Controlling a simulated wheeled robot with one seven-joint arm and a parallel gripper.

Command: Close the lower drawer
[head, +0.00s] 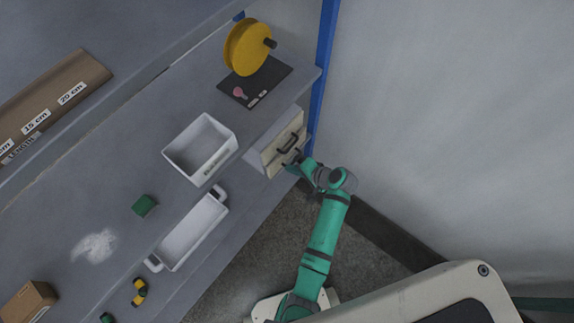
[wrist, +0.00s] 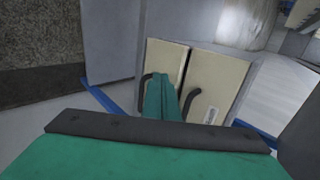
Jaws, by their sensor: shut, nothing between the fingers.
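In the wrist view the lower drawer (wrist: 164,58) is the left front, nearer the floor. The upper drawer (wrist: 219,78), with a small label, is right of it. In the head view the cream fronts (head: 270,158) are partly behind my gripper (head: 292,159). My gripper is shut and empty, with its green fingers (wrist: 161,88) in front of the lower drawer beside its handle (wrist: 144,93). I cannot tell whether they touch it or how far the drawer stands out.
The bench holds a white bin (head: 204,122), a dark mat (head: 268,88), a yellow reel (head: 247,47) and a green block (head: 145,205). A white tray (head: 192,232) sits along its front. A blue post (head: 324,70) and wall stand right of the drawers. Floor is open below.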

